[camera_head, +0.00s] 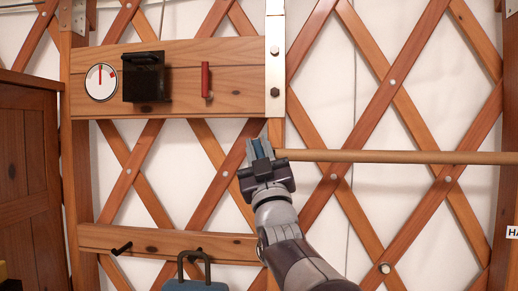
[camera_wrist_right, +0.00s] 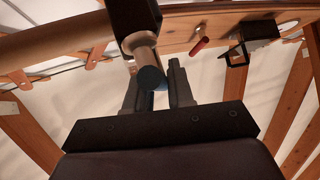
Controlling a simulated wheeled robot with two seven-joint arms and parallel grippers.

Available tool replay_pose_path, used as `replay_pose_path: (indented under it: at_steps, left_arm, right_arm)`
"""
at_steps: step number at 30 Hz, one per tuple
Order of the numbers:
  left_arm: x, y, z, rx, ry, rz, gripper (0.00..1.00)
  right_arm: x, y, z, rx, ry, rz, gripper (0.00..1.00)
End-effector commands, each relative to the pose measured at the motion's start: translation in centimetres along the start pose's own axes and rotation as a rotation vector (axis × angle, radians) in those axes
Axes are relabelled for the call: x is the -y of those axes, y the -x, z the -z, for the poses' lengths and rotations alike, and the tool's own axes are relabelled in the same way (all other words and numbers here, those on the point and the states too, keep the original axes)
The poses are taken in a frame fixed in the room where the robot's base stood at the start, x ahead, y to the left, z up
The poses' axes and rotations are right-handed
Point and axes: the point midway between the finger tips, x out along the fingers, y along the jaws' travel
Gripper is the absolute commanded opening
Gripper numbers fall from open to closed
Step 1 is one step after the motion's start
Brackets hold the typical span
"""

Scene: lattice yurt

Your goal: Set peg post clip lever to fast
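My right gripper (camera_head: 260,149) is in front of the lattice wall, just below the right end of the upper wooden board (camera_head: 180,105). Its fingers lie close on both sides of a small blue cylinder (camera_head: 257,147). In the right wrist view this blue cylinder (camera_wrist_right: 152,78) is the end of a short grey bar under a black block (camera_wrist_right: 135,16), which looks like a lever; the fingers seem shut on it. No "fast" mark is readable. A red handle (camera_head: 206,80) hangs upright on the board. My left gripper is not in view.
A white dial (camera_head: 101,82) and a black box (camera_head: 146,78) are on the board, left of the red handle. A wooden rod (camera_head: 400,157) runs right from beside my gripper. A lower board (camera_head: 170,240) has a black peg; a blue-grey handled object (camera_head: 194,284) is below.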

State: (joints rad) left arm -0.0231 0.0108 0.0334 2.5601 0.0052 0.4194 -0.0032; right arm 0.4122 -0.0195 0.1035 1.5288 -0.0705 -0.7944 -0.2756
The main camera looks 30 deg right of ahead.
Motion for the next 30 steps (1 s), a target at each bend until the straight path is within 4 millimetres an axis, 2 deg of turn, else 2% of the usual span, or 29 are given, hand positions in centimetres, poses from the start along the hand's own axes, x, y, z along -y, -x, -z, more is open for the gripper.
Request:
replay_pose_path:
  at_steps: [4, 9, 12, 23, 24, 26, 30]
  left_arm:
    - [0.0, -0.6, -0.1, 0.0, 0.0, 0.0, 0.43]
    - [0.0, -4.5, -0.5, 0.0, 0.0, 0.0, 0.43]
    - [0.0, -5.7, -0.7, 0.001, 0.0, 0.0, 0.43]
    - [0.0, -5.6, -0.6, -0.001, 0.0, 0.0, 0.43]
    - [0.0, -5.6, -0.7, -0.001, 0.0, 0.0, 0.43]
    - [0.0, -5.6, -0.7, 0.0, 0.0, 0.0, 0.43]
    - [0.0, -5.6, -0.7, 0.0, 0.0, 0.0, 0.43]
  right_arm:
    - [0.0, 0.2, -0.2, -0.004, -0.007, -0.008, 0.0]
    - [-0.2, 0.9, -0.6, -0.032, -0.088, -0.098, 0.0]
    - [-0.6, 0.7, -0.4, -0.048, -0.15, -0.165, 0.0]
    - [-1.1, 0.2, 0.0, -0.055, -0.191, -0.213, 0.0]
    - [-1.1, 0.2, 0.0, -0.055, -0.191, -0.212, 0.26]
    - [-1.1, 0.2, 0.0, -0.055, -0.191, -0.212, 0.43]
    - [-1.1, 0.2, 0.0, -0.055, -0.19, -0.212, 0.43]
